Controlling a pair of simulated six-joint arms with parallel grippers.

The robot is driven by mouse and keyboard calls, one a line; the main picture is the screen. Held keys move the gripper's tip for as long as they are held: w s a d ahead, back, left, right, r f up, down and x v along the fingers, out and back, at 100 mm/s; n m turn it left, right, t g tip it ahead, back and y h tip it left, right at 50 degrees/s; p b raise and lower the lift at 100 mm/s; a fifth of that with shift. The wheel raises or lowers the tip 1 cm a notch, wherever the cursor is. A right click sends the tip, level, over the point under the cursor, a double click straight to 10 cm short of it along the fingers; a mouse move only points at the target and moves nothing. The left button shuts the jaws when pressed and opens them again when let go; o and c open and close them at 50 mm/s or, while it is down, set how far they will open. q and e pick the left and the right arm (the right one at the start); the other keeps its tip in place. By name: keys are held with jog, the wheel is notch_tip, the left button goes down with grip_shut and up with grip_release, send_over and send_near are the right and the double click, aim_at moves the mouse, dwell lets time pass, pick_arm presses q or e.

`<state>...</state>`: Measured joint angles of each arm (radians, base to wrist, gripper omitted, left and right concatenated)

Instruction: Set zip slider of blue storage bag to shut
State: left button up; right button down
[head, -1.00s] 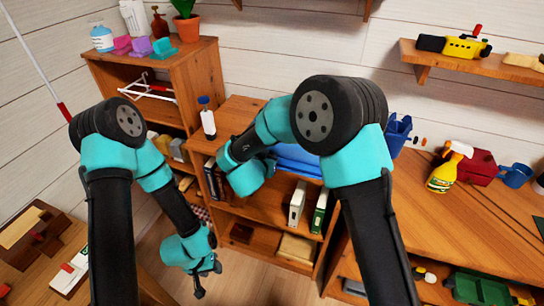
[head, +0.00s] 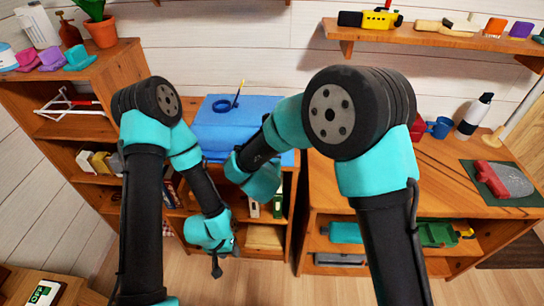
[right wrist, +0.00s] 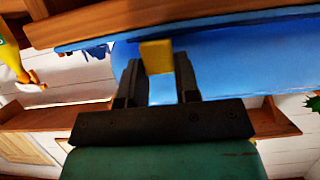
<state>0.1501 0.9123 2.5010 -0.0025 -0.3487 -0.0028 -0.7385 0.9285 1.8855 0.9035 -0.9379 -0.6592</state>
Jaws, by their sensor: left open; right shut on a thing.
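The blue storage bag (head: 222,128) lies on top of the low wooden cabinet, partly hidden by my arms in the head view. It also fills the upper part of the right wrist view (right wrist: 235,65). There, a small yellow piece (right wrist: 157,57), which looks like the zip slider, sits between the fingers of my right gripper (right wrist: 158,75), shut on it. In the head view my right gripper is hidden behind its own arm. My left gripper (head: 216,266) is open and empty, hanging in front of the cabinet, below the bag. How far the zip is closed cannot be told.
A dark ring (head: 222,106) and a thin stick (head: 239,92) show at the bag's back. A wooden desk (head: 335,195) stands to the right, with a blue mug (head: 439,128) and a bottle (head: 474,116). A bookcase (head: 75,130) stands at left. Floor shows in front.

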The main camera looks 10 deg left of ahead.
jog(key=shift+d, duration=0.15)
jog(key=c, duration=0.8)
grip_release()
jog(key=shift+c, duration=0.2)
jog(key=v, duration=1.7)
jog(key=shift+s, duration=0.2)
jog(key=shift+w+d, duration=0.1)
